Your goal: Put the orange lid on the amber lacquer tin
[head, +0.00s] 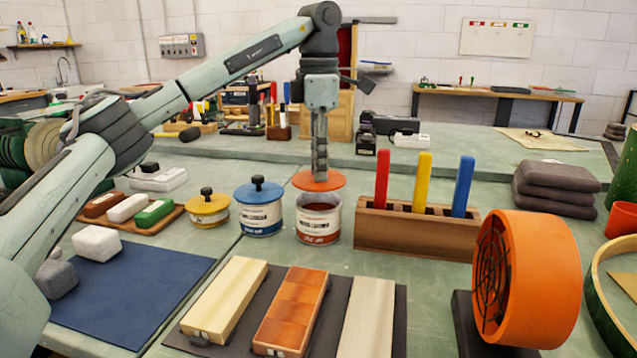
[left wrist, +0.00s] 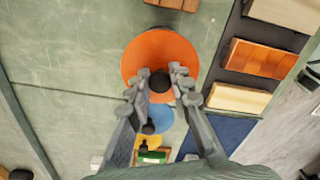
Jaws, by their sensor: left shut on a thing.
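The orange lid (head: 304,182) is a flat disc, held roughly level just above the tin. My left gripper (head: 320,174) points down and is shut on the lid's dark knob. The left wrist view shows the orange lid (left wrist: 140,60) with its black knob between the fingers of my left gripper (left wrist: 161,82). The amber lacquer tin (head: 319,227) stands upright and open on the bench, with reddish-brown contents and a white and rust label. The lid sits above its mouth with a small gap at the front. The lid hides the tin in the left wrist view. My right gripper is out of view.
A blue-lidded tin (head: 259,216) and a yellow-lidded tin (head: 208,212) stand left of the open tin. A wooden block (head: 420,233) with red, yellow and blue sticks stands close on its right. Sanding blocks lie in front; an orange drum (head: 545,275) is front right.

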